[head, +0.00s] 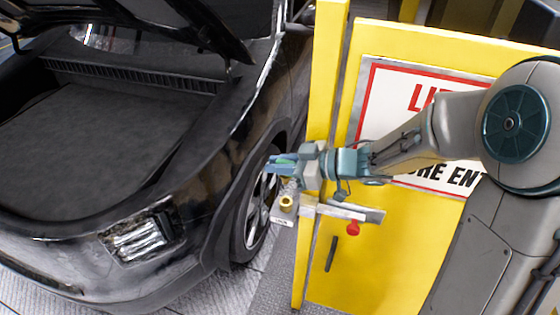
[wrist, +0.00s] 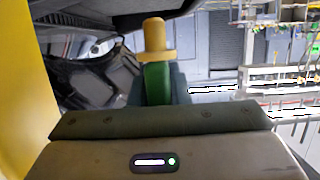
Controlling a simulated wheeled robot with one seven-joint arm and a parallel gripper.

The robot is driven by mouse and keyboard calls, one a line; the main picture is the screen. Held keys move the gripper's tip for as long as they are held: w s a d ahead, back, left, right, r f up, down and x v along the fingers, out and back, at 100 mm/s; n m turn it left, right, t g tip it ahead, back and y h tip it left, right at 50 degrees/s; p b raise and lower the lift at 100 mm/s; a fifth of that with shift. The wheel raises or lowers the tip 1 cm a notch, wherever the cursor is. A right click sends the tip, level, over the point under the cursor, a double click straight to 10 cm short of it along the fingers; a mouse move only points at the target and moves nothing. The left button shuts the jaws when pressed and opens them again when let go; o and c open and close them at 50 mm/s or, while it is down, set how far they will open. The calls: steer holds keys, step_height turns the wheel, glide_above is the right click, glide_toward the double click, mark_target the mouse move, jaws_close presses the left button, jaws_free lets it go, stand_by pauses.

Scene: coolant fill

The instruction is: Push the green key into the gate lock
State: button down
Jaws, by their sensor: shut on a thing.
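My gripper (head: 280,163) is shut on the green key (wrist: 157,84), with a finger on each side of its green part. The key's brass end (wrist: 155,40) sticks out beyond the fingertips in the wrist view. In the head view only a little green (head: 284,159) shows between the fingers. The gate lock (head: 345,211) is a grey metal bar unit on the yellow gate. A brass round piece (head: 286,203) with a white tag sits at its left end, below my gripper. The key appears apart from it. I cannot see a key opening.
The yellow gate (head: 375,255) carries a sign (head: 385,95), a red knob (head: 352,229) and a dark handle (head: 331,254). A yellow post (head: 322,90) stands beside it. A black car (head: 190,210) with its hood open is close on the left.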

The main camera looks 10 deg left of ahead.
steer(key=shift+r+p, duration=0.1)
steer(key=shift+p, duration=0.3)
steer(key=b, duration=0.4)
glide_above(281, 200)
steer(key=shift+a+f, duration=0.15)
steer(key=shift+f, duration=2.9)
steer(key=shift+p, duration=0.95)
steer(key=shift+f+b, duration=1.1)
steer(key=shift+f, duration=0.65)
steer(key=c, duration=1.3)
jaws_free()
